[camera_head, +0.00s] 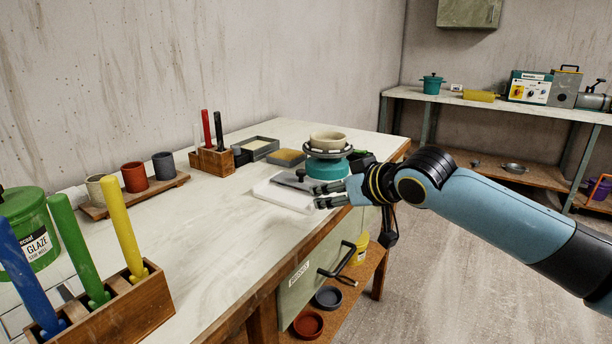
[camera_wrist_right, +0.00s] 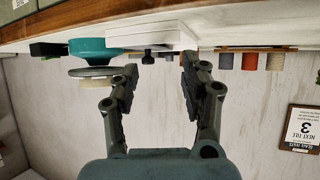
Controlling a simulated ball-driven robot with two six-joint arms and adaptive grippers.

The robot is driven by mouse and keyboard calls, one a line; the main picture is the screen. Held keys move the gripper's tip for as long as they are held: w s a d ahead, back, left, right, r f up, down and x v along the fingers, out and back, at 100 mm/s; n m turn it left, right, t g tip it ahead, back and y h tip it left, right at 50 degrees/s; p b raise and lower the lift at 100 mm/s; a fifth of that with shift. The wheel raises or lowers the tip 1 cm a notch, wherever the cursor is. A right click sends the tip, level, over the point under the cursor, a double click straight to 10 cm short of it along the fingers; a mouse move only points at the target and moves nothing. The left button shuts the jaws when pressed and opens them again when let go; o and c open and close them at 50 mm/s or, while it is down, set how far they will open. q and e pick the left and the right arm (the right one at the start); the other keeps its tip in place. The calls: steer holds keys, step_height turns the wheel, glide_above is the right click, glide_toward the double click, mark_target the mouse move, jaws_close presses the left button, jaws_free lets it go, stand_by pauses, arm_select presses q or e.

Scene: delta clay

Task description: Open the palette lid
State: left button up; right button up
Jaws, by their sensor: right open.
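The white palette (camera_head: 268,195) lies flat near the right edge of the workbench, beside the teal pottery wheel. Its lid looks shut, and my gripper hides part of it. In the right wrist view, which is upside down, the palette (camera_wrist_right: 150,38) is a white block beyond the fingertips, with a small dark knob-like piece (camera_wrist_right: 148,56) on it. My right gripper (camera_head: 302,190) is open and empty, over or just beside the palette; the fingers (camera_wrist_right: 158,75) are spread wide with nothing between them. My left gripper is not in view.
Three cups (camera_head: 134,177) on a board and a wooden tool block (camera_head: 212,160) stand at the back. A rack of coloured tools (camera_head: 110,310) is nearest. The bench middle is clear.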

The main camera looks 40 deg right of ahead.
mark_target(304, 172)
steer(key=shift+t, duration=0.6)
steer(key=w+d+r, duration=0.1)
steer(key=w+r, duration=0.1)
steer(key=w+d, duration=0.1)
steer(key=shift+w+d+r, duration=0.3)
steer(key=shift+w+r, duration=0.1)
steer(key=b+x, duration=0.2)
steer(key=x, duration=0.6)
steer(key=shift+w+f, duration=0.25)
steer(key=shift+w, duration=0.05)
steer(key=shift+w+a+f+b, duration=0.15)
steer(key=shift+w+b, duration=0.15)
steer(key=shift+w, duration=0.2)
jaws_close()
